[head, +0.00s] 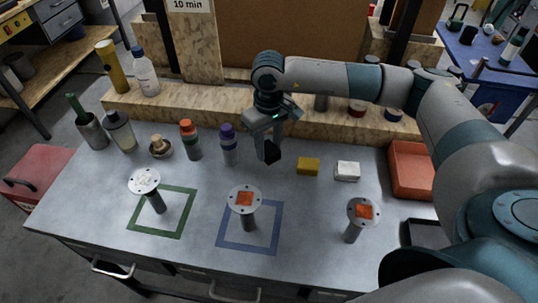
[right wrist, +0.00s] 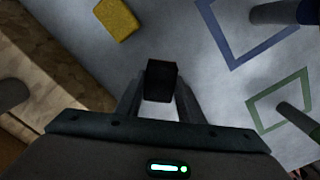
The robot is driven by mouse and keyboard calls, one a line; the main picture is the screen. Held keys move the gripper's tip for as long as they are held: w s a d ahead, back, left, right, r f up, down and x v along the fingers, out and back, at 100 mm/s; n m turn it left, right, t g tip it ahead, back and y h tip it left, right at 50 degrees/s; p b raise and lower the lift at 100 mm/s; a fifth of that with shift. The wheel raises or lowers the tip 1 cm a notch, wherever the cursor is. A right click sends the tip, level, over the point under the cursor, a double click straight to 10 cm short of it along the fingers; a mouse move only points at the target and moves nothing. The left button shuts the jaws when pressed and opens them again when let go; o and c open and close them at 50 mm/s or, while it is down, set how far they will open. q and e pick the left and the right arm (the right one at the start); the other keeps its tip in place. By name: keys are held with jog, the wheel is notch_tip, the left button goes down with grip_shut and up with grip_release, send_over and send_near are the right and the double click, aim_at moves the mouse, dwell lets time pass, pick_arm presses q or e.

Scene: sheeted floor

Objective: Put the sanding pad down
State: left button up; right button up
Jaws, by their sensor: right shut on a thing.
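My right gripper (head: 267,143) is shut on a small black block, the sanding pad (head: 272,153), and holds it in the air over the back middle of the grey bench (head: 200,255). In the right wrist view the black pad (right wrist: 161,80) sits between the two fingertips. A yellow block (head: 308,166) and a white block (head: 347,171) lie on the bench to the right of the held pad. My left gripper is in neither view.
Three round-topped stands are on the bench: one by the green square outline (head: 133,225), one by the blue square outline (head: 225,240), one at right (head: 363,212). Bottles (head: 229,145) stand at left. A red-orange tray (head: 411,172) is at right. A wooden ledge (head: 200,103) runs behind.

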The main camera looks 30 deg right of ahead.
aim_at(269, 156)
notch_tip(269, 156, down, 3)
jog(key=shift+r+p, duration=0.15)
jog(key=shift+p, duration=0.75)
jog(key=shift+f, duration=0.6)
jog(key=shift+f, duration=0.25)
jog(key=o, duration=1.1)
jog(key=shift+r, duration=0.1)
